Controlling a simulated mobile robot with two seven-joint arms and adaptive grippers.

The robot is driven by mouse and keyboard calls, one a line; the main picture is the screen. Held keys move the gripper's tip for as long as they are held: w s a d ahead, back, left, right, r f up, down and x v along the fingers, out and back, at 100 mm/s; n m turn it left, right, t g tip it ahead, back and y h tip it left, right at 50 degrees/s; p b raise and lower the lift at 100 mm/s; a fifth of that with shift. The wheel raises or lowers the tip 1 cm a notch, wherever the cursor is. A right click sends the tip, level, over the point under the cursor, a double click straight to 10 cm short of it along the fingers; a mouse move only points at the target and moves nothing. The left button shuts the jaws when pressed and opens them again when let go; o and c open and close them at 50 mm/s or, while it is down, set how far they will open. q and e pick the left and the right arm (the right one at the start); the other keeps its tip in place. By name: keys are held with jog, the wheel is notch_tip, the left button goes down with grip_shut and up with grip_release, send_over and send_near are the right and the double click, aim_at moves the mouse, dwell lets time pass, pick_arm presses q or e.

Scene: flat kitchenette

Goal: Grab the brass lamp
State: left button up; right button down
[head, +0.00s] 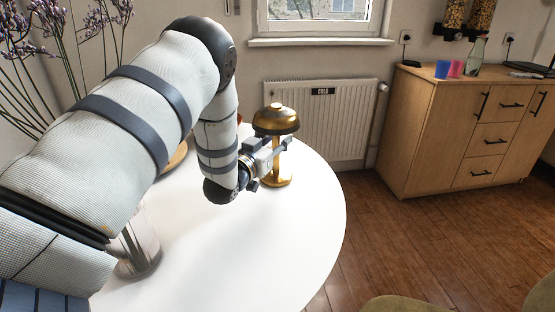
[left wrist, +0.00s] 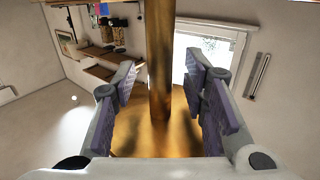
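The brass lamp (head: 276,120) stands upright on the round white table (head: 300,235) near its far edge, with a domed shade, a thin stem and a round foot. My left gripper (head: 283,147) is at the stem, just below the shade, and partly covers it in the head view. In the left wrist view the brass stem (left wrist: 160,60) runs between the two fingers of the open gripper (left wrist: 163,85), with a gap on each side. A wide brass part of the lamp fills the lower middle there. My right gripper is not in view.
A glass vase (head: 137,245) with dried purple flowers stands on the table at left, behind my left arm. A radiator (head: 325,125) is on the wall beyond the table. A wooden cabinet (head: 440,135) stands at right. The table's front right is clear.

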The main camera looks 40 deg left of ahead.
pick_arm(q)
jog(key=shift+w+r, duration=0.1)
jog(key=shift+w, duration=0.05)
grip_shut()
jog(key=shift+r, duration=0.1)
